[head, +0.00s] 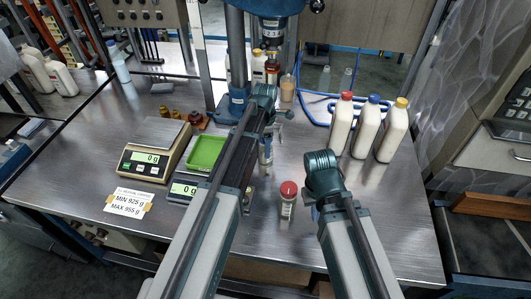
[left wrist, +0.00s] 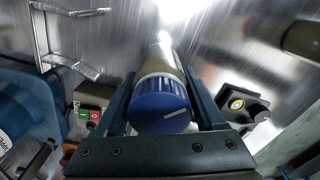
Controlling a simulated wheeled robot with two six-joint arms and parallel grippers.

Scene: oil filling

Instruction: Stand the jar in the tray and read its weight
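A jar with a blue lid (left wrist: 161,106) is between the fingers of my left gripper (left wrist: 160,85) in the left wrist view. The fingers seem closed along its sides. In the head view my left gripper (head: 266,125) is right of the green tray (head: 206,153), and the jar's body (head: 266,152) shows only partly below it. The tray is empty and sits on a small scale (head: 183,189) reading 0 g, partly hidden by my left arm. My right gripper (head: 322,180) points down at the right; its fingers are hidden. A red-lidded jar (head: 288,202) stands between my arms.
A larger scale (head: 156,148) with a bare plate reads 0 g. A card (head: 129,201) says MIN 925 g, MAX 955 g. Several capped white bottles (head: 366,128) stand at right. A press column (head: 236,55) rises behind. Small brass-coloured parts (head: 168,113) lie behind the scales.

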